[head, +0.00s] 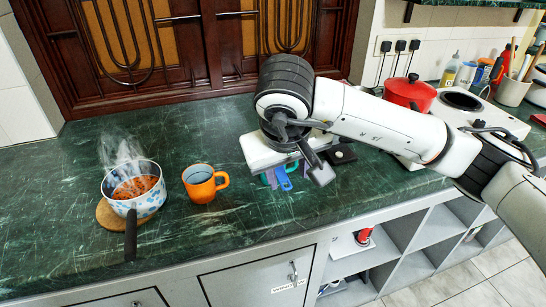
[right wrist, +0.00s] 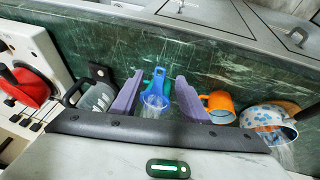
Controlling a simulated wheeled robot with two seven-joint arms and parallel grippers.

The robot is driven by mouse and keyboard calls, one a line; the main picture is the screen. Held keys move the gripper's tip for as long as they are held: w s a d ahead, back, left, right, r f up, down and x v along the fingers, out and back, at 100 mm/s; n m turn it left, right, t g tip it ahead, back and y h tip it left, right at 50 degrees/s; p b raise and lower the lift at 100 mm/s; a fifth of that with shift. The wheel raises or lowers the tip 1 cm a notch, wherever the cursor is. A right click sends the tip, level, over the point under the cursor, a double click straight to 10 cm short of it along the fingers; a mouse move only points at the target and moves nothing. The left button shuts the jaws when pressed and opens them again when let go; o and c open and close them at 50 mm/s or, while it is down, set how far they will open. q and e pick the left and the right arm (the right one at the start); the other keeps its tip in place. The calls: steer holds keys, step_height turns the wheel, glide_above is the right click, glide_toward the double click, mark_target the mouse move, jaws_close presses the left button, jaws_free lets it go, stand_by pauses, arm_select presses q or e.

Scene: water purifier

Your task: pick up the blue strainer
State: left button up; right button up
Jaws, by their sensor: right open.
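The blue strainer (right wrist: 154,84) shows in the right wrist view between the two purple fingers of my right gripper (right wrist: 159,77). Its clear cup part points toward the camera. In the head view the strainer (head: 284,181) shows only in part on the green counter, below my right gripper (head: 283,171), which hides the rest. The fingers stand apart on either side of it. A teal piece shows close behind the strainer. I cannot tell whether a finger touches the strainer. My left gripper is in neither view.
An orange mug (head: 201,187) and a steaming patterned pot (head: 147,197) on a wooden trivet stand to the left. A red pot (head: 409,93) and a white stove (head: 461,100) are at the right. A clear jug (right wrist: 97,97) is beside the gripper in the right wrist view.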

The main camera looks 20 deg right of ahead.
steer(key=x, duration=0.4)
steer(key=w+p+x, duration=0.1)
steer(key=x, duration=0.3)
steer(key=shift+a+r, duration=0.15)
steer(key=shift+r, duration=0.1)
jaws_close()
